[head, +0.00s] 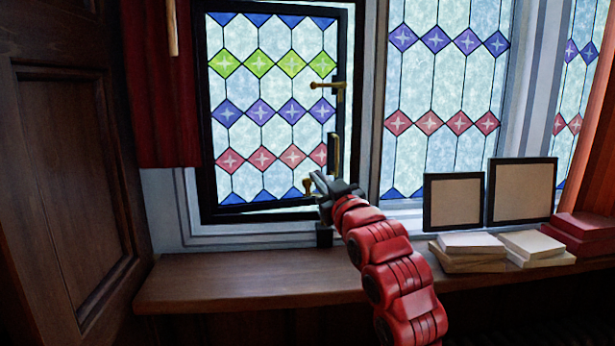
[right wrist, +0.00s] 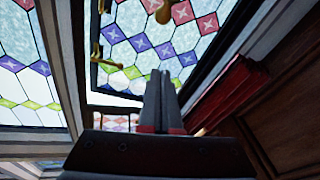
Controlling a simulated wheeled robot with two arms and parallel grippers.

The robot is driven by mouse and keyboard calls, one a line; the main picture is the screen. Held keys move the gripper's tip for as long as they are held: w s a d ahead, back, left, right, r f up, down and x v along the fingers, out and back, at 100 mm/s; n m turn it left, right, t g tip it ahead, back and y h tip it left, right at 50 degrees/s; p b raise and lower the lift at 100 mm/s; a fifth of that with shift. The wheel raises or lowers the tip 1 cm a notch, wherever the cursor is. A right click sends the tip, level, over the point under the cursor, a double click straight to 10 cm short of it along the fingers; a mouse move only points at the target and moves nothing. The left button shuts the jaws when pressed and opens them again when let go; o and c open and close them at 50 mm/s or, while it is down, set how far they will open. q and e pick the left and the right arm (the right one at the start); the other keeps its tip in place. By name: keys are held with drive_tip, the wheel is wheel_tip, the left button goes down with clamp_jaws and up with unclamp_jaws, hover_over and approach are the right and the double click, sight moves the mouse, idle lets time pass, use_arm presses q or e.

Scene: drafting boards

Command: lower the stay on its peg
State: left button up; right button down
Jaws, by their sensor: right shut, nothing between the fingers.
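The window casement (head: 204,130) has a dark frame and leaded coloured glass. A slim upright brass piece (head: 335,155), which looks like the stay, stands at its lower right edge. A small brass knob (head: 308,187) shows low on the frame, just left of my right gripper (head: 318,184). My right gripper is shut and empty, in front of the casement's lower right corner; I cannot tell whether it touches the brass. In the right wrist view its closed fingers (right wrist: 160,88) point at the glass, with a rounded brass knob (right wrist: 163,13) beyond them. The peg cannot be made out. My left gripper is not in view.
A brass handle (head: 325,86) sits higher on the casement. A wooden sill (head: 230,285) runs below, clear at its left. Two framed boards (head: 453,202) and stacked pale blocks (head: 470,258) stand at right. A red curtain (head: 165,110) hangs at left beside dark panelling (head: 70,180).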

drive_tip(key=p+x, duration=0.5)
drive_tip(key=x, duration=0.5)
drive_tip(key=shift+s+d+f+p, duration=0.1)
drive_tip(key=shift+d+f+p, duration=0.1)
drive_tip(key=shift+f+p, duration=0.35)
drive_tip(key=shift+d+f+p, duration=0.2)
drive_tip(key=shift+f+p, duration=0.1)
drive_tip(key=shift+f, duration=0.4)
drive_tip(key=shift+s+d+f+p, duration=0.1)
drive_tip(key=shift+d+f+p, duration=0.25)
drive_tip(key=shift+f, duration=0.3)
drive_tip(key=shift+a, duration=0.1)
